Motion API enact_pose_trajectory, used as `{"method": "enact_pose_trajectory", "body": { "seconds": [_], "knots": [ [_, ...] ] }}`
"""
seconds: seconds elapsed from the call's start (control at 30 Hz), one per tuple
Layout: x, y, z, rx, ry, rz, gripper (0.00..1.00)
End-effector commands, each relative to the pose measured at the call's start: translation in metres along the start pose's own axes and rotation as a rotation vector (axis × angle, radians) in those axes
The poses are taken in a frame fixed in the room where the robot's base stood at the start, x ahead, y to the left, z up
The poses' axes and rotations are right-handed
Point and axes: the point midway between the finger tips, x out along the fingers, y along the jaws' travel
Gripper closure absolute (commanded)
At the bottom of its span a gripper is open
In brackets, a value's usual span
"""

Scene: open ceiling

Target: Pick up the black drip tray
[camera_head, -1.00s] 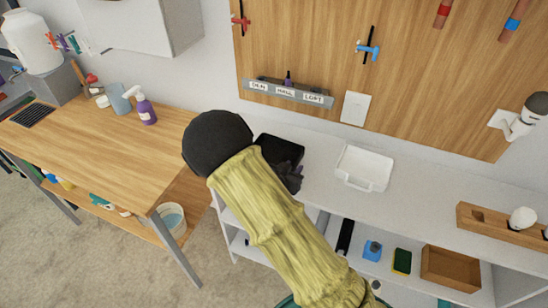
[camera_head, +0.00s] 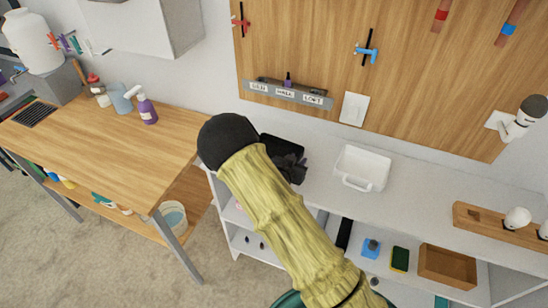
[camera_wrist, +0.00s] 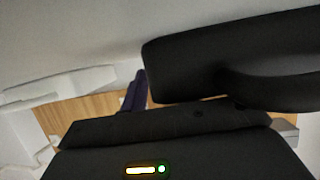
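The black drip tray (camera_head: 280,146) lies on the white counter top in the head view, below the label rail. My gripper (camera_head: 291,168) is dark and overlaps the tray's front right edge. My arm and its round black joint cover the area to the left and front of it. In the wrist view, a large black shape (camera_wrist: 230,65) fills the upper right. It may be the tray, seen very close. The dark gripper body with a small light crosses the bottom of that view. The fingertips cannot be made out, nor whether they touch the tray.
A white handled container (camera_head: 363,168) stands on the counter to the right of the tray. A wooden holder (camera_head: 490,228) is farther right. The label rail (camera_head: 289,92) and pegboard (camera_head: 400,100) rise behind. A wooden table (camera_head: 110,145) with a purple spray bottle (camera_head: 147,110) is left.

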Motion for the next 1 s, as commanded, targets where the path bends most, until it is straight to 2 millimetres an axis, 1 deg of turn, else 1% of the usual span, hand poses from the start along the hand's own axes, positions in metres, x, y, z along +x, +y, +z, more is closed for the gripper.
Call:
{"method": "enact_pose_trajectory", "body": {
  "seconds": [0.03, 0.17, 0.2, 0.53, 0.67, 0.87, 1.0],
  "knots": [
    [0.000, 0.000, 0.000, 0.000, 0.000, 0.000, 0.71],
    [0.000, 0.000, 0.000, 0.000, 0.000, 0.000, 0.96],
    [0.000, 0.000, 0.000, 0.000, 0.000, 0.000, 1.00],
    [0.000, 0.000, -0.001, 0.001, 0.001, 0.000, 1.00],
    [-0.002, 0.000, -0.005, 0.002, 0.001, 0.000, 1.00],
    [-0.010, -0.001, -0.025, 0.006, 0.002, -0.001, 1.00],
    [-0.019, -0.001, -0.047, 0.006, 0.002, -0.002, 1.00]
  ]
}}
